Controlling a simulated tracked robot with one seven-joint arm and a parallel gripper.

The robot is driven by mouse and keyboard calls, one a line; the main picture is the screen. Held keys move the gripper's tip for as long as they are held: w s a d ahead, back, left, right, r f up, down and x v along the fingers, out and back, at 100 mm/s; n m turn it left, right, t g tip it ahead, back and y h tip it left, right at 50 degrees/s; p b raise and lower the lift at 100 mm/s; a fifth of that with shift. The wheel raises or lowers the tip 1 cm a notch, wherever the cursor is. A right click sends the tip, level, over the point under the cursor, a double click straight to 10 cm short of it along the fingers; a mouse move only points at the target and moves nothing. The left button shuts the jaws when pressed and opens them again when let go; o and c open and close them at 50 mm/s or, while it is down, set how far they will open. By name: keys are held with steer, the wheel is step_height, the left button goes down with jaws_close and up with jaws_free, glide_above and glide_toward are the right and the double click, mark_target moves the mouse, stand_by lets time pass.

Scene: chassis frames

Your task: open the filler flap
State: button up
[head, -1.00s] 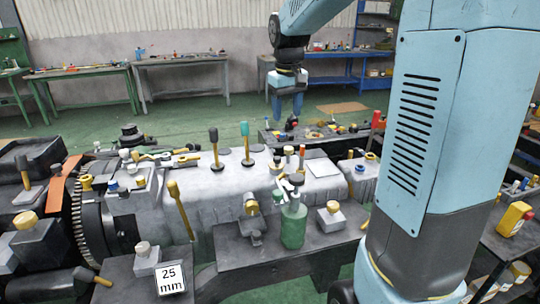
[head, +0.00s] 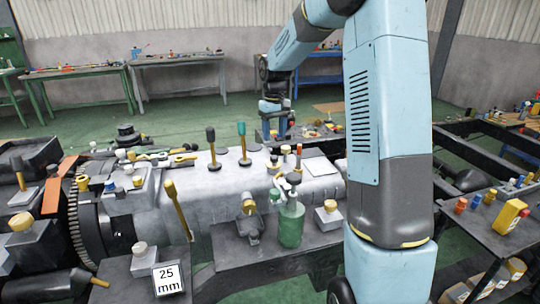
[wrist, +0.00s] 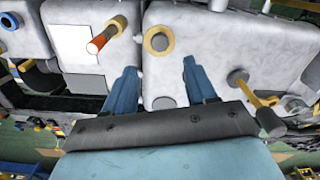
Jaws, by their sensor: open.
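No part is clearly marked as the filler flap. A pale, flat, rectangular plate (head: 320,168) lies on the right end of the grey casing (head: 218,186); I cannot tell if it is the flap. A similar plate (wrist: 78,50) shows at the left in the wrist view, beside an orange-handled knob (wrist: 105,36). My gripper (wrist: 158,68) has its two blue fingers apart with nothing between them. A yellow ring (wrist: 157,40) shows just beyond the fingertips. In the head view my gripper (head: 274,134) appears behind the casing, its tips partly hidden.
Several upright levers stand on the casing, including a teal-topped one (head: 242,140) and a yellow one (head: 178,208). A dark side table (head: 490,225) holds small items at right.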

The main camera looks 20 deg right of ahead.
mark_target(274, 156)
step_height(274, 156, down, 9)
steer(key=shift+f, duration=0.1)
stand_by(0.3)
steer(key=shift+c, duration=0.3)
jaws_close()
